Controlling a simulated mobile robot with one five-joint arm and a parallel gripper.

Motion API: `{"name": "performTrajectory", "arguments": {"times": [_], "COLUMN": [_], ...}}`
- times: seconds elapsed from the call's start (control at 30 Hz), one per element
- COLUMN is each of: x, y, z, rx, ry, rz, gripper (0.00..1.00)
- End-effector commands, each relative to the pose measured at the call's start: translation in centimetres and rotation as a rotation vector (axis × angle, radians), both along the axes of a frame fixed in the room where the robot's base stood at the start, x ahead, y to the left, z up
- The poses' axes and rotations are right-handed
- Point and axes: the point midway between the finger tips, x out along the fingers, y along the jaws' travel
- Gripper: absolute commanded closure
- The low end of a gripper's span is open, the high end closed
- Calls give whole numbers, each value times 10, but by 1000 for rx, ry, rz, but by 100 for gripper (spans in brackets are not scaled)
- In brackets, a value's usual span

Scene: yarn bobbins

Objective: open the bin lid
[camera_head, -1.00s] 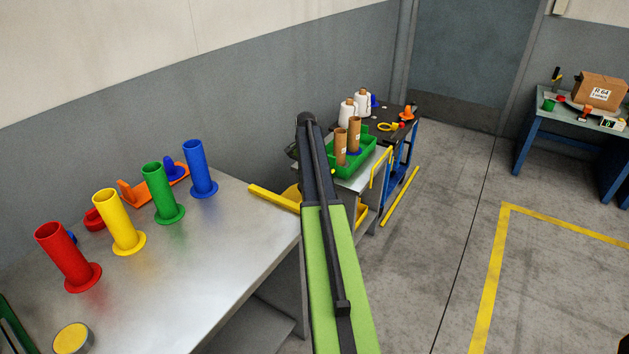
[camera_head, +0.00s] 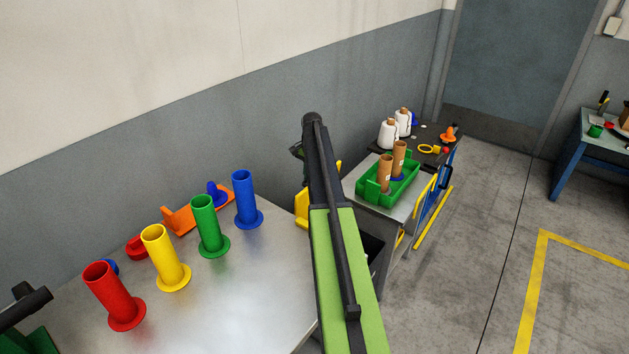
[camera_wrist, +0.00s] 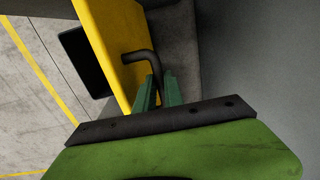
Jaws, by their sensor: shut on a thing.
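The yellow bin lid (camera_head: 302,207) shows in the head view partly hidden behind my arm, steeply tilted up, with a dark opening (camera_head: 372,248) to its right. In the wrist view the lid (camera_wrist: 112,42) is a yellow panel across the upper left. A dark bent handle (camera_wrist: 140,55) stands out from it. My gripper (camera_wrist: 159,92) has its green fingers shut on the handle's lower end.
A metal table (camera_head: 250,285) with red, yellow, green and blue tubes stands at left. Beyond the bin, a green crate (camera_head: 372,200) holds brown tubes, and white bobbins (camera_head: 389,133) stand behind. The floor at right is clear, with yellow lines.

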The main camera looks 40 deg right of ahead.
Motion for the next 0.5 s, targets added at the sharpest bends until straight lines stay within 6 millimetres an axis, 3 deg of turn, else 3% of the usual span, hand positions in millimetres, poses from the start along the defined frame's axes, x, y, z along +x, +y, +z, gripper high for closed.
{"name": "performTrajectory", "arguments": {"times": [0.2,0.5], "x": [26,40], "y": [3,8], "z": [-3,-4], "rx": [-7,-8], "ry": [-2,-2], "rz": [2,3], "gripper": [100,100]}}
